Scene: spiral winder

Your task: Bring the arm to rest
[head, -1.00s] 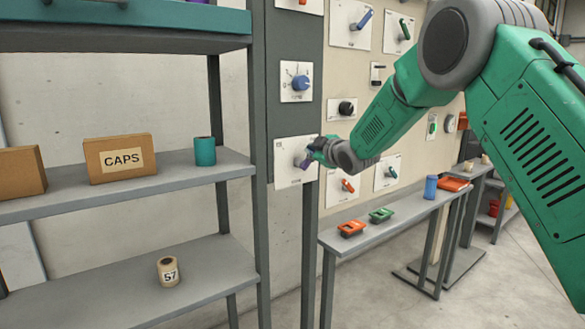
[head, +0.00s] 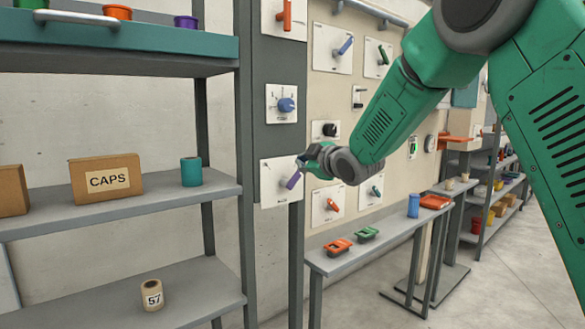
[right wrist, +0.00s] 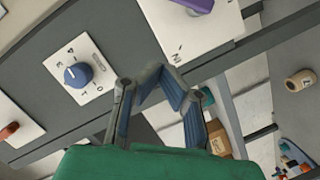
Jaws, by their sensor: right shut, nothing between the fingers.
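My right gripper (head: 307,165) comes in from the right and is shut and empty in front of the wall panel. It is just up and right of the purple lever (head: 292,180) on its white plate (head: 270,188). In the right wrist view my gripper (right wrist: 163,86) has its fingers clear of the purple lever (right wrist: 197,4), which is cut by the top edge. The head view does not show clearly how wide the gap is. My left gripper is not in view.
A blue knob (head: 286,105) is above the lever. Floor is clear at lower right.

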